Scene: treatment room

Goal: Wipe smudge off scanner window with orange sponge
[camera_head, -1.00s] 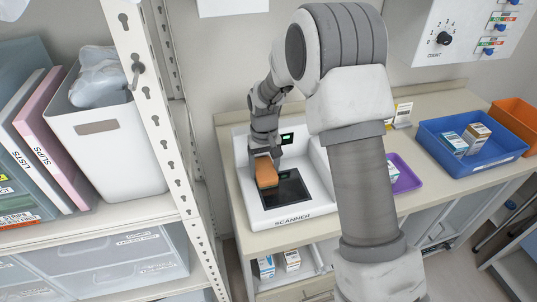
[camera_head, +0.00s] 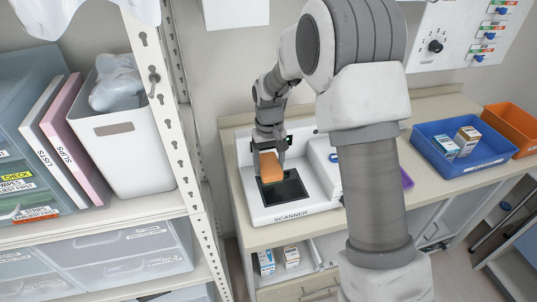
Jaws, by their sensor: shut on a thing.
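The orange sponge (camera_head: 271,168) is held in my gripper (camera_head: 269,153), which is shut on it. The sponge is at the upper left part of the dark scanner window (camera_head: 285,190). I cannot tell whether it touches the glass. The white scanner (camera_head: 258,213) stands on the counter, with its name on the front edge. The uncovered part of the window looks dark; I cannot make out a smudge on it. The sponge hides the window's far left part.
A blue tray (camera_head: 487,161) with small boxes and an orange bin (camera_head: 509,118) stand on the counter at right. A purple tray (camera_head: 407,180) is mostly behind my arm. A shelf post (camera_head: 176,130) stands close to the left of the scanner.

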